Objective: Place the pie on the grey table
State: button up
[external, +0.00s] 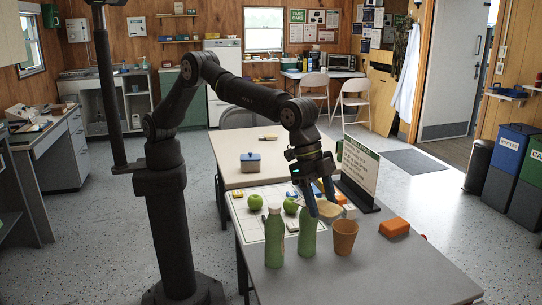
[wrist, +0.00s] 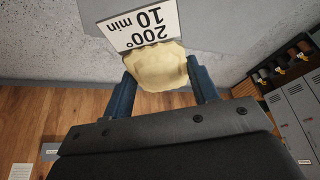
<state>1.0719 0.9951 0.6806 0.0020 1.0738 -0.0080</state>
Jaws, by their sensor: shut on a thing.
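My gripper (external: 319,196) has blue fingers and is shut on the pie (external: 329,209), a pale, round, crusted thing. In the wrist view the pie (wrist: 160,68) sits between the two fingertips (wrist: 164,85). The external view shows it over the near grey table (external: 390,268), behind the green bottles and the brown cup. I cannot tell whether it touches anything below. In the wrist view a white card reading "200° 10 min" (wrist: 140,27) lies beyond the pie, partly hidden by it.
Two green bottles (external: 274,238) (external: 307,232) and a brown cup (external: 344,237) stand close in front. A sign (external: 357,168) and an orange block (external: 394,227) are to the right. The table's near right is clear. A beige table (external: 228,172) holds a blue box (external: 250,163).

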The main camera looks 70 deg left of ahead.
aim_at(324, 209)
jog(key=d, duration=0.2)
jog(key=d+f+m, duration=0.1)
jog(key=shift+s, duration=0.3)
notch_tip(324, 209, down, 10)
jog(key=w+f, duration=0.2)
jog(key=w, duration=0.2)
jog(key=w+f, duration=0.5)
jog(key=w, duration=0.2)
jog(key=shift+w+a+f, duration=0.3)
jog(key=shift+a+f, duration=0.05)
jog(key=shift+f, duration=2.05)
jog(key=shift+f, duration=0.2)
jog(key=o, duration=1.1)
jog(key=shift+g, duration=0.3)
jog(key=shift+r, duration=0.1)
